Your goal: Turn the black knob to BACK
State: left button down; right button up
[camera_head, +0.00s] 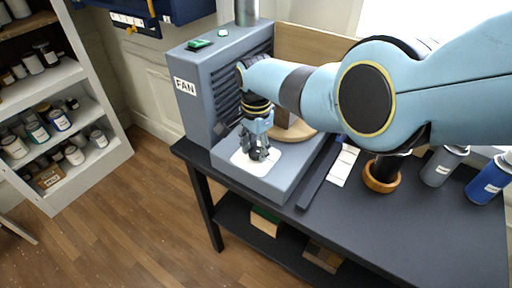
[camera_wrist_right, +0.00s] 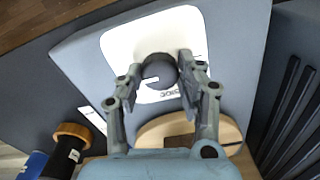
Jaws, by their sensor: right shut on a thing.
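The black knob (camera_wrist_right: 160,68) shows in the wrist view as a dark round shape on a white plate (camera_wrist_right: 122,42), with a white pointer line on its lower left part. A label below it is partly hidden and too small to read surely. My right gripper (camera_head: 259,153) comes down over the plate from above in the head view. In the wrist view its two fingers (camera_wrist_right: 158,76) stand on either side of the knob, shut on it. The knob is hidden behind the fingers in the head view. My left gripper is not in view.
The grey FAN housing (camera_head: 205,95) with slats stands behind the plate. A round wooden piece (camera_wrist_right: 228,133) lies close by. A wooden ring (camera_head: 381,178), a grey can (camera_head: 440,168) and a blue can (camera_head: 487,182) stand on the dark table (camera_head: 420,225) to the right.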

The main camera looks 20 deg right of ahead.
aim_at(256, 151)
dwell(0.5)
jog(key=o, duration=1.1)
jog(key=shift+o, duration=0.2)
notch_tip(256, 151, up, 12)
